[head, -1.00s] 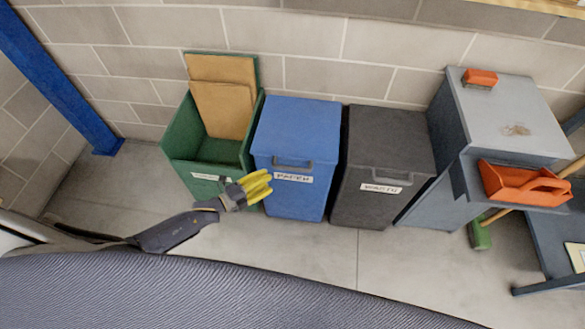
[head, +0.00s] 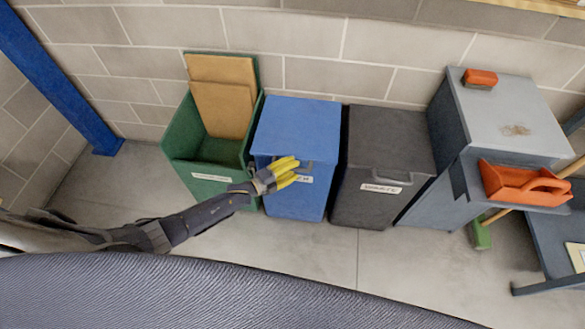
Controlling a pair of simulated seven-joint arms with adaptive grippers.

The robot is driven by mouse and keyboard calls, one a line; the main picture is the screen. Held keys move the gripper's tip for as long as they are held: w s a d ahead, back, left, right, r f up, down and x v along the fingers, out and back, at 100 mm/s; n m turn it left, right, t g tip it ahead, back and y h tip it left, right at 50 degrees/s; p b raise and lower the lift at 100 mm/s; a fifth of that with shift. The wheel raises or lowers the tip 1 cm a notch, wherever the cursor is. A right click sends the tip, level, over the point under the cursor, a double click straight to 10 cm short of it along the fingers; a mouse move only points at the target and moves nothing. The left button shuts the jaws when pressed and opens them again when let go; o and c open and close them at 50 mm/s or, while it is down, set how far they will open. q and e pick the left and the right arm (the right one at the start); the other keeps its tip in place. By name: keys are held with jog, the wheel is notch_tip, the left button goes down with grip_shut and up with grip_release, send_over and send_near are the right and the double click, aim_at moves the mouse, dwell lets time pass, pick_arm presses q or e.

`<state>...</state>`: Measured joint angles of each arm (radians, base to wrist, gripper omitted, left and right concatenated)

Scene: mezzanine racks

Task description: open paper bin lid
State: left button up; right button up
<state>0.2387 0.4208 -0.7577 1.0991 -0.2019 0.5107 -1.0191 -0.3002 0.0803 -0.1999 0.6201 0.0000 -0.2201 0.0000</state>
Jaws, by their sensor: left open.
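The blue paper bin (head: 296,205) stands on the floor against the wall, between a green bin and a dark grey one. Its blue lid (head: 296,124) is shut. A grey handle (head: 318,167) shows at the lid's front edge, partly hidden by my gripper, as is the white label below it. My left gripper (head: 292,172), with yellow fingers, is open and empty in front of the lid's handle. I cannot tell whether it touches the handle. My right gripper is not in view.
The green bin (head: 207,190) on the left is open with cardboard (head: 222,98) in it. The waste bin (head: 360,212) on the right is shut. A grey cabinet (head: 515,105) holds an orange tray (head: 522,184). Floor in front of the bins is clear.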

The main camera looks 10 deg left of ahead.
pick_arm(q)
jog(key=shift+o, duration=0.3)
grip_shut()
dwell(0.3)
